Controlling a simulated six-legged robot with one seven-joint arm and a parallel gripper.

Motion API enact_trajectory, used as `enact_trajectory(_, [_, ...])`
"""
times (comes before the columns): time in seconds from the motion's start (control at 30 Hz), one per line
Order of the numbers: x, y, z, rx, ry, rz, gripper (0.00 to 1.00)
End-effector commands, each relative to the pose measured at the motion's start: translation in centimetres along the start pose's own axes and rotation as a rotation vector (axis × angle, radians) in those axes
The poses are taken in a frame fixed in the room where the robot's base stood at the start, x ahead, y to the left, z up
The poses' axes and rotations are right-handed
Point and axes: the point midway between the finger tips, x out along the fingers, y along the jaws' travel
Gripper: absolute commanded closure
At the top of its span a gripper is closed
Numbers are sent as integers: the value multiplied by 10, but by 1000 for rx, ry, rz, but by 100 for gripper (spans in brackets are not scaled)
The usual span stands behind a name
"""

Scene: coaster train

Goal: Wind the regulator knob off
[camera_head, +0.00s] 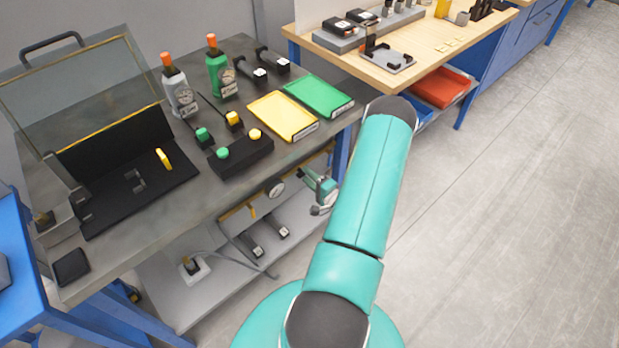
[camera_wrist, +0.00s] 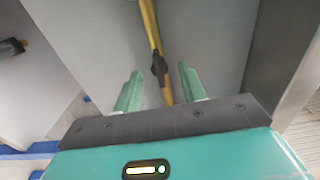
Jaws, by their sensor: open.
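In the wrist view a small black knob-like part (camera_wrist: 159,66) sits on a brass pipe (camera_wrist: 151,27). My gripper (camera_wrist: 161,80) is open, with one pale green finger on each side of the black part in the picture. No contact shows, and I cannot tell how far beyond the fingertips the part lies. In the head view my gripper (camera_head: 322,190) is below the bench top, right of a round gauge (camera_head: 274,188) on the brass pipe. The knob cannot be made out in the head view.
The bench top (camera_head: 75,270) overhangs a grey lower shelf (camera_head: 180,305) holding small black-ended parts (camera_head: 252,246). The bench carries bottles, a yellow tray (camera_head: 282,116), a green tray (camera_head: 318,95) and a button box (camera_head: 240,156). Open floor (camera_head: 500,220) lies to the right.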

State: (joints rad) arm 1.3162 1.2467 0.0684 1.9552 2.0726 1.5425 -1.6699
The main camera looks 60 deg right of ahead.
Motion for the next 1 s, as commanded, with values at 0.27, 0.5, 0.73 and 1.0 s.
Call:
enact_trajectory(0.27, [-27, 0, 0, 1, 2, 2, 59])
enact_trajectory(0.5, [-81, 0, -1, 1, 4, 2, 59])
enact_trajectory(0.73, [-124, 0, -1, 0, 3, 2, 59])
enact_trajectory(1.0, [-138, 0, 0, 0, 1, 0, 59])
